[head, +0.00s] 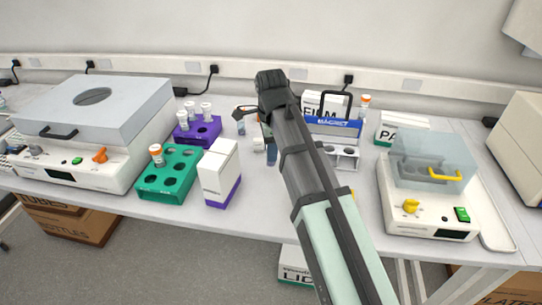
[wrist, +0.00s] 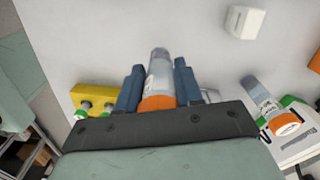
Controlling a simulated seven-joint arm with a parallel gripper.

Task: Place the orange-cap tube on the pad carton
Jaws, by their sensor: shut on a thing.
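My gripper (wrist: 159,80) is shut on an orange-cap tube (wrist: 159,72), held between its two blue fingers in the wrist view. The cap is near the gripper body and the clear end points away. In the head view my arm covers most of the gripper and the held tube. The pad carton (head: 388,134), white and green with "PA" showing, stands at the back right, partly behind the clear-lidded device. My gripper is well to the left of it.
Another orange-cap tube (head: 364,103) stands near the film carton (head: 318,104). A blue-and-white rack (head: 345,155) lies right of my arm. A green rack (head: 168,178), purple rack (head: 197,133) and white-purple carton (head: 219,174) stand left. The clear-lidded device (head: 430,180) stands front right.

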